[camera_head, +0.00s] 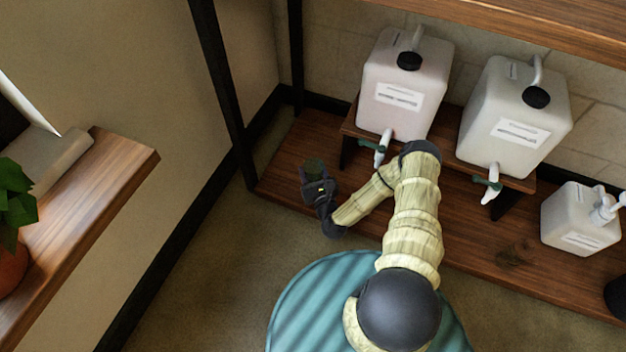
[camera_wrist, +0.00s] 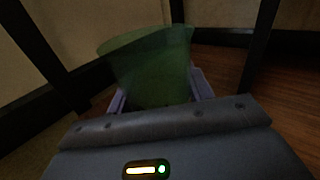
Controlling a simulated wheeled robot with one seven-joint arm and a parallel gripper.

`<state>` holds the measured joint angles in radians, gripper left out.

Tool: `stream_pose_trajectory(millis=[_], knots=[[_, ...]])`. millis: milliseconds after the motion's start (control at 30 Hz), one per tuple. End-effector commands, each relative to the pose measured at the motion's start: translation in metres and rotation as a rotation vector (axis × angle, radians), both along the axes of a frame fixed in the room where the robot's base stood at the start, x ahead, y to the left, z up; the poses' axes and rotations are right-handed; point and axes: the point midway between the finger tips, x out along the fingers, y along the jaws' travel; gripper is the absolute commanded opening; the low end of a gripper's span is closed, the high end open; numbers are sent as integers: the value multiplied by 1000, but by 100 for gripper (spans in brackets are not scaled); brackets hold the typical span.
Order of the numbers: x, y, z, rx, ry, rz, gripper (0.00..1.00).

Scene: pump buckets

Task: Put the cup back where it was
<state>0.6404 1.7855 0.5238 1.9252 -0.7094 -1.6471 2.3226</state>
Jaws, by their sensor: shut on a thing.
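A green cup (camera_wrist: 150,70) is held between the fingers of my gripper (camera_wrist: 158,95) in the wrist view. In the head view the dark green cup (camera_head: 314,168) shows at the tip of my gripper (camera_head: 314,180), over the left end of the low wooden shelf (camera_head: 285,185). My gripper is shut on the cup. The cup looks slightly tilted in the wrist view. I cannot tell whether its base touches the shelf.
A smaller white pump bottle (camera_head: 578,220) stands at the right. A black shelf post (camera_head: 222,85) rises near my gripper. A potted plant (camera_head: 12,250) is far left.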

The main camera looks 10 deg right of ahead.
Motion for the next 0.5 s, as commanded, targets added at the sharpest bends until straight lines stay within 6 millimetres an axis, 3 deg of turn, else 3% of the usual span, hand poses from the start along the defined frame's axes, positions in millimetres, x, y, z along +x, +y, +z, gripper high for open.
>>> stream_pose_trajectory(millis=[200,500], knots=[[0,0,-2,0,0,0,21],[0,1,-37,-1,-1,1,21]])
